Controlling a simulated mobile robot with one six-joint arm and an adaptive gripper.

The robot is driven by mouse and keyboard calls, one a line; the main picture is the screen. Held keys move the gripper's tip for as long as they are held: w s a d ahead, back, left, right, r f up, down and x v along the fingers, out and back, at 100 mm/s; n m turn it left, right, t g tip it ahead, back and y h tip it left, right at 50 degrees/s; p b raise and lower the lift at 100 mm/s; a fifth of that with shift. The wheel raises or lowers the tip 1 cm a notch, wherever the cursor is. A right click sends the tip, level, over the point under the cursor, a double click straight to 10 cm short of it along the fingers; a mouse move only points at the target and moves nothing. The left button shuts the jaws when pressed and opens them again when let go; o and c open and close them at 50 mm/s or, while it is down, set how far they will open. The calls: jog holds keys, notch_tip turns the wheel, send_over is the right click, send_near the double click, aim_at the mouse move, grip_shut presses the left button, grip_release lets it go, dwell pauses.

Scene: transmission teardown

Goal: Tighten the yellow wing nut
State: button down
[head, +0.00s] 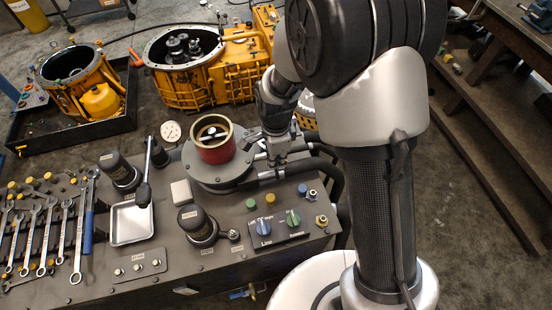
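I cannot pick out the yellow wing nut for certain in the head view. A small brass-coloured fitting (322,221) sits at the right end of the bench top, but its shape is too small to tell. My gripper (274,160) points down just right of the red cylinder, over metal fittings and hoses at the back of the bench. It is small and dark here, and I cannot see whether its fingers are apart or hold anything. My arm hides part of the area behind and to the right of it.
The red cylinder (213,140) stands on a round grey flange. A control panel (278,228) with blue and green knobs is in front. A metal tray (131,222), dark round posts and several wrenches (50,235) occupy the left. Yellow transmission housings (190,85) stand behind.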

dwell(0.4)
jog(key=c, duration=1.8)
grip_release()
notch_tip(320, 180, up, 12)
